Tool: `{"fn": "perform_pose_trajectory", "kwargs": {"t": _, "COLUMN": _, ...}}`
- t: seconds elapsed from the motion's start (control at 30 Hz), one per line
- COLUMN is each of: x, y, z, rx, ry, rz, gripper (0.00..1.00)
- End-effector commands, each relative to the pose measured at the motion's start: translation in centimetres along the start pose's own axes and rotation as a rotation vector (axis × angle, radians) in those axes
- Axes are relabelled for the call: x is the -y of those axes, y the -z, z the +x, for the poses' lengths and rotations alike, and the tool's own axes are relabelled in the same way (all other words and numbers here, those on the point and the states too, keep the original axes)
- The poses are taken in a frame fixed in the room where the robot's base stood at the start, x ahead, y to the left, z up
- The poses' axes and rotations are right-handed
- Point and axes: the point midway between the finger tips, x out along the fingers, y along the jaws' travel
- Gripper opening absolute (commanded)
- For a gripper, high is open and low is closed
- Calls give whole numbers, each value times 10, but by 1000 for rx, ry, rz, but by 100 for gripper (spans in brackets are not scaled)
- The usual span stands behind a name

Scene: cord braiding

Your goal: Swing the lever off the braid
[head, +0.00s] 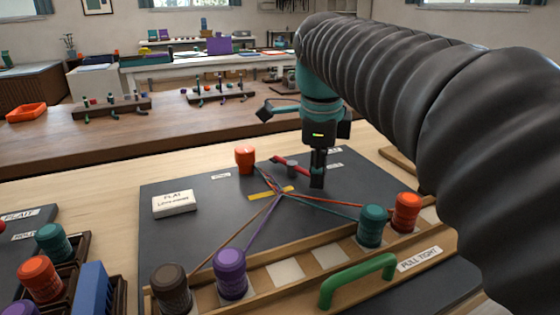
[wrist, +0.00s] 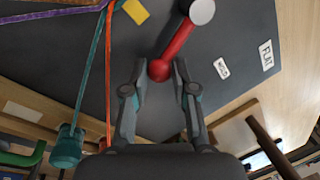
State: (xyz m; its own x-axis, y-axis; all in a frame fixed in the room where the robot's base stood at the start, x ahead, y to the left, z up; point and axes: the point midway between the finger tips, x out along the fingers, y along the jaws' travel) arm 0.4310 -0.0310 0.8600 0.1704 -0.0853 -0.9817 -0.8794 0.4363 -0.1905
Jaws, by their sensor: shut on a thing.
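In the wrist view the lever (wrist: 179,43) runs from a pale round cap (wrist: 202,11) to a red ball knob (wrist: 159,70). My gripper (head: 317,183) is over the board; in the wrist view its fingers (wrist: 160,73) are closed around the knob. The braid (head: 268,181) runs from the orange peg toward the yellow strip (head: 270,193). The lever's far end is close to it in the head view; I cannot tell whether they touch.
Cords fan out to brown (head: 170,290), purple (head: 231,272), teal (head: 371,226) and orange (head: 407,212) bobbins on the front rail. An orange peg (head: 245,159) stands behind. A green handle (head: 357,279) is in front. A white label block (head: 174,204) sits at left.

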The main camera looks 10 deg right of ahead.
Motion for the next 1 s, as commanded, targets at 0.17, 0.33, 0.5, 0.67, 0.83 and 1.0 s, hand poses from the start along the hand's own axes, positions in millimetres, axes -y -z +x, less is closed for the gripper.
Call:
{"fn": "perform_pose_trajectory", "kwargs": {"t": 0.17, "x": -1, "y": 0, "z": 0, "rx": 3, "ry": -4, "rz": 15, "gripper": 0}}
{"fn": "perform_pose_trajectory", "kwargs": {"t": 0.33, "x": -1, "y": 0, "z": 0, "rx": 4, "ry": -3, "rz": 15, "gripper": 0}}
{"fn": "perform_pose_trajectory", "kwargs": {"t": 0.5, "x": 0, "y": 0, "z": 0, "rx": 5, "ry": -3, "rz": 14, "gripper": 41}}
{"fn": "perform_pose_trajectory", "kwargs": {"t": 0.67, "x": 0, "y": 1, "z": 0, "rx": 2, "ry": -1, "rz": 17, "gripper": 51}}
{"fn": "perform_pose_trajectory", "kwargs": {"t": 0.83, "x": 1, "y": 2, "z": 0, "rx": 0, "ry": 0, "rz": 18, "gripper": 51}}
{"fn": "perform_pose_trajectory", "kwargs": {"t": 1.0, "x": 1, "y": 2, "z": -11, "rx": 0, "ry": 1, "rz": 17, "gripper": 51}}
